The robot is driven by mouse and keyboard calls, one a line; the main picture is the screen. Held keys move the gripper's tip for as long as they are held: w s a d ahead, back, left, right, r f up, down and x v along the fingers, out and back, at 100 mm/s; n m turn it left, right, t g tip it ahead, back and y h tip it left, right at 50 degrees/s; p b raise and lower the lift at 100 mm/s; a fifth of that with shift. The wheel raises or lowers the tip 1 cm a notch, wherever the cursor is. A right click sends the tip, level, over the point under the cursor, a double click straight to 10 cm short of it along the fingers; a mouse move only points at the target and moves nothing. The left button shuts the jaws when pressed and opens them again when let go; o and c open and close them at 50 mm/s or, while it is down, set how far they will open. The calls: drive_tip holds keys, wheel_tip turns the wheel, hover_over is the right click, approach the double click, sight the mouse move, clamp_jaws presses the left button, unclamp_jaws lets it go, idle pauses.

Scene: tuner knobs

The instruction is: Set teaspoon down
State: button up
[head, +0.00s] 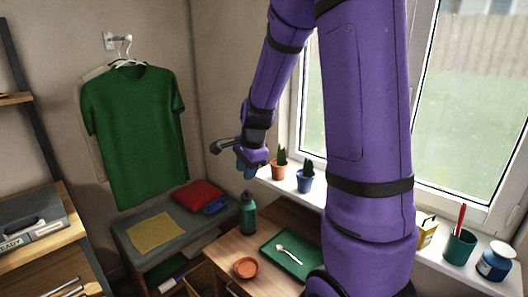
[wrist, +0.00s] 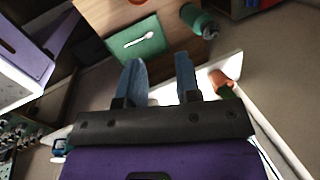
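The teaspoon (head: 288,254) is pale and lies on a green tray (head: 274,243) on the wooden desk. In the wrist view the teaspoon (wrist: 141,38) lies on the green tray (wrist: 151,47), beyond my fingertips. My gripper (wrist: 159,65) has two blue fingers spread apart with nothing between them. In the head view my gripper (head: 246,168) is raised near the window corner, above and away from the desk, left of the plant pots.
A green bottle (head: 248,213) and an orange dish (head: 246,268) stand on the desk beside the tray. Potted cacti (head: 279,168) (head: 305,180) stand on the windowsill, with a teal cup (head: 459,246) and blue jar (head: 495,261) at the right. A bench (head: 130,235) is at the left.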

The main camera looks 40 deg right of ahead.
drive_tip(key=s+a+r+n+t, duration=0.1)
drive_tip(key=s+a+r+n, duration=0.95)
drive_tip(key=r, duration=0.25)
drive_tip(key=s+a+r+n, duration=0.1)
drive_tip(key=s+r+n, duration=0.1)
drive_tip(key=s+n, duration=0.2)
drive_tip(key=s+a+r+n+t, duration=0.1)
drive_tip(key=s+n, duration=0.3)
drive_tip(key=s, duration=0.4)
drive_tip(key=shift+a+r+n, duration=0.35)
drive_tip(key=shift+a+r, duration=0.25)
drive_tip(key=shift+r, duration=0.1)
